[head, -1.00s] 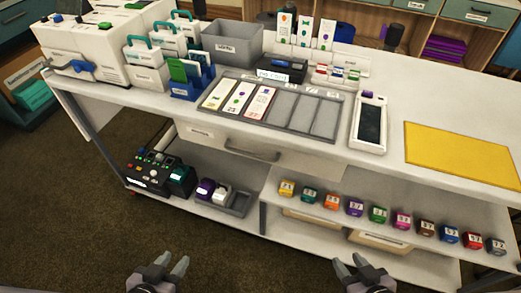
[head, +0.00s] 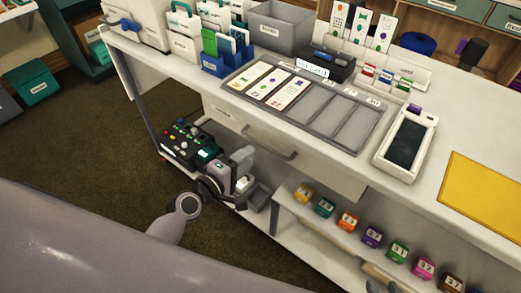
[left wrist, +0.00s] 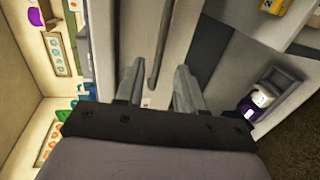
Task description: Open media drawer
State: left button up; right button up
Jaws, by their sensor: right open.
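The media drawer (head: 322,172) is a white drawer front with a label, under the counter top. It looks closed. Its grey bar handle (head: 268,146) sits at the middle of the front. My left gripper (head: 243,168) is in front of and slightly below the handle's left end. In the left wrist view the left gripper (left wrist: 158,82) is open, with fingers apart and empty. The handle (left wrist: 162,42) runs between and beyond its fingertips; I cannot tell if they touch. My right gripper (head: 386,280) is at the bottom edge, partly cut off, open and apart from the drawer.
The counter holds a card tray (head: 350,118), a handheld device (head: 405,145), a grey bin (head: 282,30) and a yellow mat (head: 490,190). Below are a control box (head: 188,140) and several coloured numbered blocks (head: 348,221) on a shelf. Floor in front is clear.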

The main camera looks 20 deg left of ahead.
pick_arm(q)
jog(key=x, duration=0.6)
jog(key=shift+w+b, duration=0.25)
jog(key=shift+b, duration=0.05)
jog(key=shift+d, duration=0.15)
grip_shut()
